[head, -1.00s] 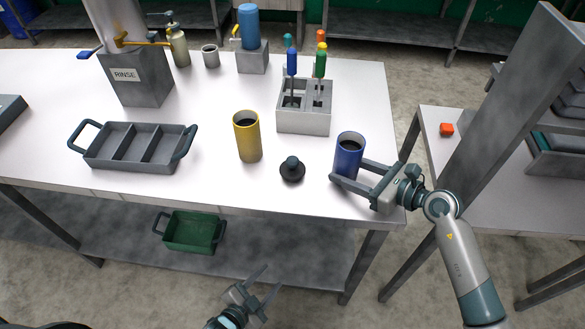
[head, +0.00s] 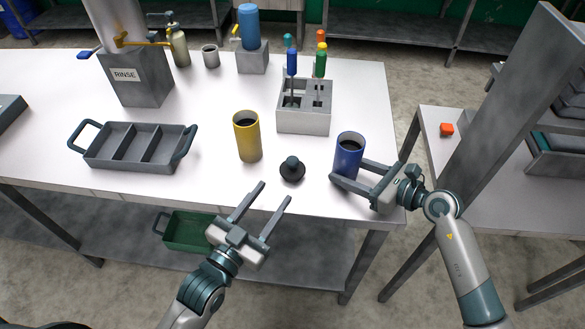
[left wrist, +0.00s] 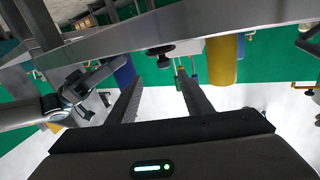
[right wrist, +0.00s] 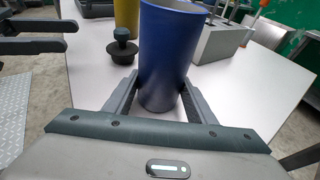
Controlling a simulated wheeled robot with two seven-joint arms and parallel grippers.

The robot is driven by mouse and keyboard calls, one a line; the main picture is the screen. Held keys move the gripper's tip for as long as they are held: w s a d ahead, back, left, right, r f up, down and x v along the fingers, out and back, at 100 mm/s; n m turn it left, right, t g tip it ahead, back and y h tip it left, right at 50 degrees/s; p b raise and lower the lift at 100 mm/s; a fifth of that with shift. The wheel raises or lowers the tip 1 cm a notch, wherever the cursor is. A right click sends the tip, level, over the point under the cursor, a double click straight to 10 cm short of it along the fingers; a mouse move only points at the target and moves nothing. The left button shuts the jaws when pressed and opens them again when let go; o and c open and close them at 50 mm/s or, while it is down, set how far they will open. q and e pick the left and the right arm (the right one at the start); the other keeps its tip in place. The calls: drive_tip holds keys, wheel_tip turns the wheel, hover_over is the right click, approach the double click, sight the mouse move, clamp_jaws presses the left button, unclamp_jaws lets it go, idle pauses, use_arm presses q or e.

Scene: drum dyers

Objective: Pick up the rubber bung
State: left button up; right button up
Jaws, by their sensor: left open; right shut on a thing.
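The black rubber bung (head: 292,171) stands on the table near its front edge, knob up, between the yellow cylinder and the blue cylinder. It also shows in the left wrist view (left wrist: 163,58) and in the right wrist view (right wrist: 122,48). My left gripper (head: 274,193) is open and empty, its fingers pointing at the bung from just in front of the table edge. My right gripper (head: 347,172) is shut on the blue cylinder (head: 349,152), which stands upright at the table's front right. The blue cylinder fills the middle of the right wrist view (right wrist: 165,60).
The yellow cylinder (head: 247,138) stands left of the bung. A grey divided tray (head: 100,158) is at the left. A grey block rack (head: 304,122) with colored-handled tools stands behind. A green tray (head: 185,232) is on the shelf below. The RINSE box (head: 135,90) stands farther back.

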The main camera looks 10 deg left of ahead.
sight(290, 168)
use_arm(q)
drive_tip(key=shift+w+a+n, duration=0.35)
drive_tip(key=shift+a+n, duration=0.05)
drive_tip(key=shift+n, duration=0.3)
drive_tip(key=shift+w, duration=0.1)
drive_tip(key=x, duration=0.6)
drive_tip(key=shift+w, duration=0.2)
drive_tip(key=shift+w+d, duration=0.1)
drive_tip(key=shift+w, duration=0.05)
drive_tip(key=shift+f+x, duration=0.1)
drive_tip(key=shift+x, duration=1.2)
drive_tip(key=shift+f+x, duration=0.15)
drive_tip(key=shift+x, duration=1.15)
drive_tip(key=shift+d, duration=0.1)
